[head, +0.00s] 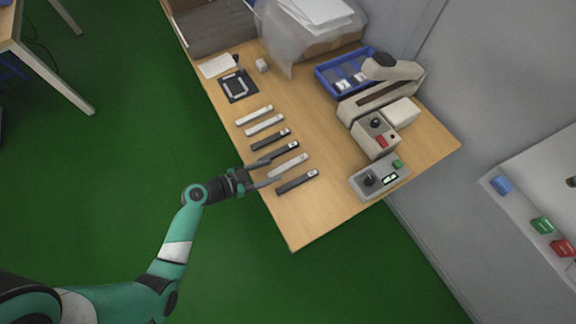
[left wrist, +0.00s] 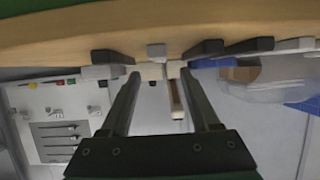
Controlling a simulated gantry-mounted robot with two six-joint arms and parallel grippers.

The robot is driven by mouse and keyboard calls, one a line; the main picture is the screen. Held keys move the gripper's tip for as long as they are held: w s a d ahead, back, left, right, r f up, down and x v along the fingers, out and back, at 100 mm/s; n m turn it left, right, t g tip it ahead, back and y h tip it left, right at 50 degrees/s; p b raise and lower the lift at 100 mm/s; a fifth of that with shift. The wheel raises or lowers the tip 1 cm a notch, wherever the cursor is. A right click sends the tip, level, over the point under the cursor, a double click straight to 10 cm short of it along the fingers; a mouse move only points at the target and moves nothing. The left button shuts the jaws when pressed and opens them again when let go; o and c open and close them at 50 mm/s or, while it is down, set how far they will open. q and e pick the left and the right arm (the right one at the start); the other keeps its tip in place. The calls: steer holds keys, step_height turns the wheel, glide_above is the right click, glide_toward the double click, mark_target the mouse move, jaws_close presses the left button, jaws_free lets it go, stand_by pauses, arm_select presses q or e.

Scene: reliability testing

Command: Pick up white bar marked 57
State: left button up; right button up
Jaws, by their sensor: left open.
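Several bars lie in a row on the wooden table, some white and some dark; their markings are too small to read. In the head view, my left gripper (head: 275,170) is open at the table's near edge. Its fingers point at a white bar (head: 289,165), which lies between a dark bar (head: 279,151) and another dark bar (head: 298,181). Two more white bars (head: 254,115) (head: 264,126) lie farther up the row. In the left wrist view, the end of a light bar (left wrist: 156,50) shows beyond and between the open fingers (left wrist: 160,85). My right gripper is out of view.
A grey control box (head: 366,188) and a beige device (head: 372,138) stand beyond the bars. A blue tray (head: 336,76) and a clear bag (head: 285,35) are farther back. The table's (head: 310,218) near right corner is bare.

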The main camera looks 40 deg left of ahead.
mark_target(288, 165)
arm_select(q)
steer(key=shift+w, duration=0.45)
steer(key=b+x, duration=0.1)
steer(key=x, duration=0.4)
steer(key=shift+d+f, duration=0.1)
steer(key=shift+d, duration=0.05)
jaws_close()
